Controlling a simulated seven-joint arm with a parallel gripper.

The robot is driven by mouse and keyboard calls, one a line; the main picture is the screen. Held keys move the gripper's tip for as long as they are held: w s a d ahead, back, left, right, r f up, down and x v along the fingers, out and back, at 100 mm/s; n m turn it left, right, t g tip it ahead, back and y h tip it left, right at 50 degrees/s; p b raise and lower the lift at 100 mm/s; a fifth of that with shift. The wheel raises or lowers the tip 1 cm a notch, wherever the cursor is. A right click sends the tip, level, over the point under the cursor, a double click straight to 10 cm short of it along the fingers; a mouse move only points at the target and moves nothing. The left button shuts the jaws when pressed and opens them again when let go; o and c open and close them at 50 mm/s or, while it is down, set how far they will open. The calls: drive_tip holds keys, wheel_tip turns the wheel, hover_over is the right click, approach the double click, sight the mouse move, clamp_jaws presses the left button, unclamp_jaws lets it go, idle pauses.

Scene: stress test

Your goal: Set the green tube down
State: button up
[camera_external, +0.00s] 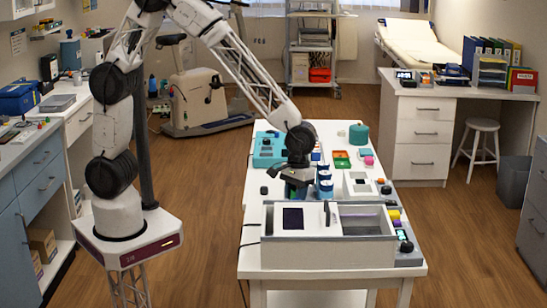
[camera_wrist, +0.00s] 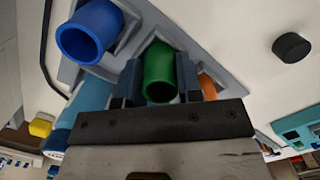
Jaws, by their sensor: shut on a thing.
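The green tube (camera_wrist: 158,72) is between the two dark fingers of my gripper (camera_wrist: 160,82) in the wrist view, with its open end facing the camera. My gripper is shut on it. A grey rack (camera_wrist: 116,60) lies around and behind the tube. I cannot tell whether the tube touches the rack or is above it. A blue tube (camera_wrist: 88,34) is at the rack to the upper left.
An orange piece (camera_wrist: 207,88) shows just right of the fingers, and a black round knob (camera_wrist: 291,47) stands farther right. On the table, blue cylinders (camera_external: 324,182) stand right beside my gripper. A grey-white box (camera_external: 290,248) is in front, and a teal device (camera_external: 268,150) behind.

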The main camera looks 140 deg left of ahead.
drive_tip(key=shift+f, duration=0.4)
drive_tip(key=shift+f, duration=0.15)
drive_tip(key=o, duration=0.9)
drive_tip(key=shift+s+f, duration=0.1)
drive_tip(key=shift+f, duration=0.1)
drive_tip(key=shift+c, duration=0.2)
drive_tip(key=shift+o, duration=0.2)
drive_tip(key=shift+s+f, duration=0.1)
drive_tip(key=shift+f, duration=0.05)
drive_tip(key=shift+s, duration=0.1)
wheel_tip(320, 180, up, 14)
drive_tip(key=a, duration=0.1)
drive_tip(key=shift+w+a+f, duration=0.25)
drive_tip(key=shift+w, duration=0.05)
drive_tip(key=shift+r, duration=0.15)
